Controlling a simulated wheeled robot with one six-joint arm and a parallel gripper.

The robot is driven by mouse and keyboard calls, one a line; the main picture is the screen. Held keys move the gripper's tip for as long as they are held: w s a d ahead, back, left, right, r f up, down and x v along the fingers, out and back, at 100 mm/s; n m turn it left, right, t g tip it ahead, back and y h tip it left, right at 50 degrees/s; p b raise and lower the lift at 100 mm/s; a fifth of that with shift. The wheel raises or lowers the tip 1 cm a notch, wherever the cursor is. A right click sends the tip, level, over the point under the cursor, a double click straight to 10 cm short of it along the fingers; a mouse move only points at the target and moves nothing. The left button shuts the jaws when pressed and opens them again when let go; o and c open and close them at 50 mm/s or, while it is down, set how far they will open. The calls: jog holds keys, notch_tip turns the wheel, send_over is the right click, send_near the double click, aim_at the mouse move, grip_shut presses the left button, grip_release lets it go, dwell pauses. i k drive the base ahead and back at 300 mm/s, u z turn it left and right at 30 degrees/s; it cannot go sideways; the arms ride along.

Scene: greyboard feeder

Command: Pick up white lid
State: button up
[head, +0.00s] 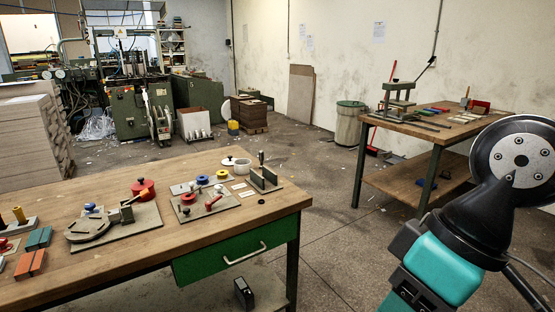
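A small white lid (228,162) with a dark knob appears to lie near the back edge of the near wooden workbench (120,260), right of the middle of the picture's bench area. Beside it on its right is a white round container (243,166); I cannot tell whether they touch. My arm shows at the right edge, well away from the lid, in front of the far bench. My gripper's fingers are not visible.
A board with coloured discs and a red-handled tool (212,203) lies in front of the lid. A metal fixture (264,179) stands to its right. Floor is free between the benches.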

aim_at(230, 161)
jog(key=z, duration=0.5)
jog(key=i, duration=5.4)
jog(key=u, duration=3.95)
jog(key=i, duration=0.45)
jog(key=z, duration=0.1)
